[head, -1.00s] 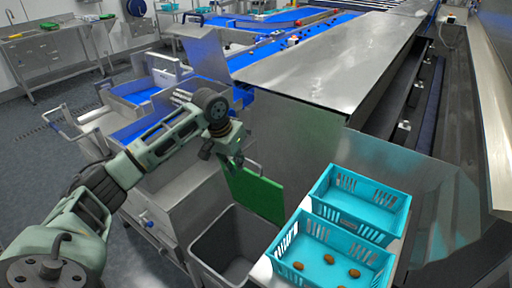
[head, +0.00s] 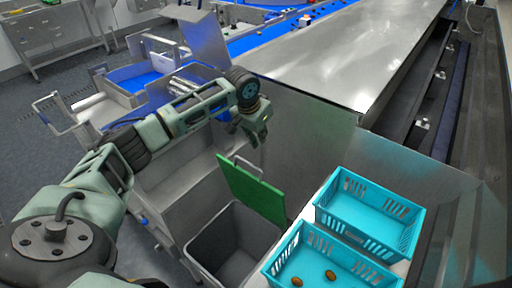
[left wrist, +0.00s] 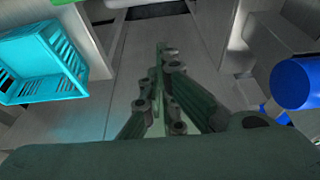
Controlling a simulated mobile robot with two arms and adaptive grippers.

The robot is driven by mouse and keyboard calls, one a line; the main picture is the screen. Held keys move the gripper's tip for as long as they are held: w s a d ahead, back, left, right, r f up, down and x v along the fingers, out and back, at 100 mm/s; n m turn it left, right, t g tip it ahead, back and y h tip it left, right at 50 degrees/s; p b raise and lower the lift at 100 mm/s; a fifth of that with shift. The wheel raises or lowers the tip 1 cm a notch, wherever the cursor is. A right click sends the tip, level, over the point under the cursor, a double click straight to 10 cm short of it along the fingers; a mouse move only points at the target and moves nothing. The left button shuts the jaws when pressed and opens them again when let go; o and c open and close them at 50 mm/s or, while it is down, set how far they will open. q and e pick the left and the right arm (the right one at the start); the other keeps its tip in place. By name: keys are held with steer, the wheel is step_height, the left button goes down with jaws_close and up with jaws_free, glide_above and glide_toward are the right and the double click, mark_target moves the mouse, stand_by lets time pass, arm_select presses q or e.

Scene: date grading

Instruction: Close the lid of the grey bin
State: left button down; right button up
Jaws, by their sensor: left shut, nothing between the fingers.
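The grey bin (head: 196,252) stands on the floor at the lower middle of the head view, its mouth uncovered. Its green lid (head: 252,192) is raised and tilted up at the bin's far right side, with a pale handle (head: 246,166) at its top edge. My left gripper (head: 261,143) is shut and empty above and behind the lid, apart from it as far as I can tell. In the left wrist view the fingers (left wrist: 165,52) are together with nothing between them. A green edge (left wrist: 65,2) at the top there may be the lid. My right gripper is out of view.
Two turquoise crates stand right of the bin: an empty rear one (head: 368,205) and a front one (head: 325,252) with two brown dates visible. A steel machine cabinet (head: 305,145) is behind the lid. Steel equipment with blue belts lies left and behind.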

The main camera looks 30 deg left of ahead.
arm_select(q)
steer(key=f+p, duration=0.1)
steer(key=s+f+p, duration=0.1)
steer(key=f, duration=0.1)
steer(key=s+f+p, duration=0.1)
steer(key=shift+a+f, duration=0.15)
steer(key=shift+f, duration=0.2)
stand_by(0.3)
